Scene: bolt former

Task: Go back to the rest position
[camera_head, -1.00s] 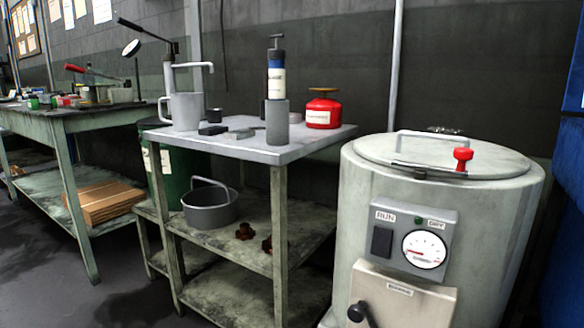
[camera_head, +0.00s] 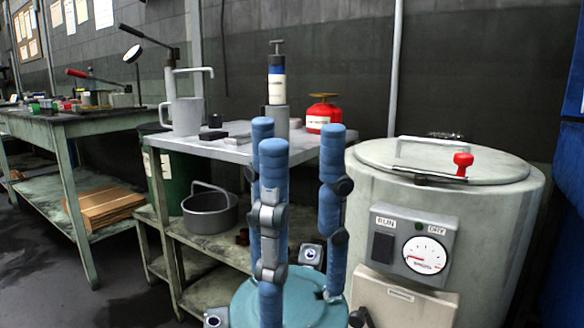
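My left gripper (camera_head: 300,142) rises from the bottom centre, its blue three-jointed fingers pointing up from a teal palm. The fingers stand apart with nothing between them, so it is open and empty. It shows in front of the grey metal table (camera_head: 190,147) and just left of the round grey machine (camera_head: 365,180); I cannot tell how near it is to either. My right gripper is not in view.
On the table stand a grey jug (camera_head: 186,115), a blue-topped pump (camera_head: 276,85) and a red can (camera_head: 322,113). A grey pan (camera_head: 208,215) sits on the shelf below. A green workbench (camera_head: 70,126) stands at the left, with bare floor in front.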

